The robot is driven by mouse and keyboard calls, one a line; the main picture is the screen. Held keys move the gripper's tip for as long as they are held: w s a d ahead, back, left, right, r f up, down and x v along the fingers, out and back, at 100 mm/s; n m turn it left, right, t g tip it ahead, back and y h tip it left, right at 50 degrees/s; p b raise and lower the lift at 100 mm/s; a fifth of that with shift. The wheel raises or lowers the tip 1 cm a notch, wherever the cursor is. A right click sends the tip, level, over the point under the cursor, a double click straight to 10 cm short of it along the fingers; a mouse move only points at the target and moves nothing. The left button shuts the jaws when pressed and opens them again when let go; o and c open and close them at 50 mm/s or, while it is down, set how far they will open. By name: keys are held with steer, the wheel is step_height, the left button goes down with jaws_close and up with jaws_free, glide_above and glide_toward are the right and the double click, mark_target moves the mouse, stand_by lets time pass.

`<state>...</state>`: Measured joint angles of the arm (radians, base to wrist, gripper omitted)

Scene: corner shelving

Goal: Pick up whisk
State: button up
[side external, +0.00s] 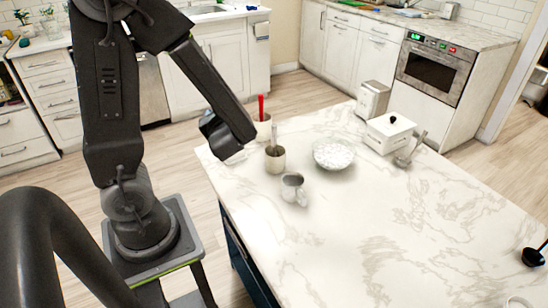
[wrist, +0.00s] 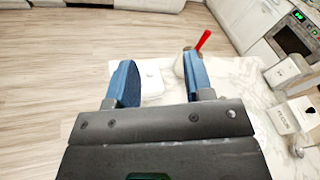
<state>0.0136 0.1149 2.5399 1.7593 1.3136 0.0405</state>
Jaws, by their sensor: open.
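I cannot clearly make out a whisk's wire loops in either view. A red-handled utensil (side external: 261,106) stands upright in a light pot (side external: 263,127) near the counter's far left edge; its red handle (wrist: 203,40) also shows beyond my right finger in the wrist view. A second utensil, with a grey handle (side external: 275,135), stands in another pot (side external: 275,160) closer to the camera. A grey utensil (side external: 410,150) leans by the white box. My gripper (wrist: 160,80) is open, with two blue fingers apart, above and left of the pots in the side view (side external: 228,138). It holds nothing.
The marble counter (side external: 400,230) holds a grey mug (side external: 293,188), a patterned bowl (side external: 333,154), a white lidded box (side external: 390,132) and a canister (side external: 372,99). A dark ladle-like thing (side external: 533,256) is at far right. The counter's front middle is clear.

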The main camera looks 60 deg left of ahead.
steer(key=w+f+m+t+h, duration=0.1)
steer(key=w+f+m+t, duration=0.1)
steer(key=w+m+t, duration=0.4)
steer(key=m+t+h, duration=0.4)
steer(key=m+h, duration=0.1)
steer(key=m, duration=0.2)
glide_toward(273, 139)
steer(key=x, duration=0.5)
steer(key=shift+w+a+f, duration=0.15)
steer(key=shift+w+a, duration=0.05)
steer(key=shift+w, duration=0.05)
steer(key=shift+x, duration=3.55)
steer(key=shift+s, duration=0.1)
jaws_close()
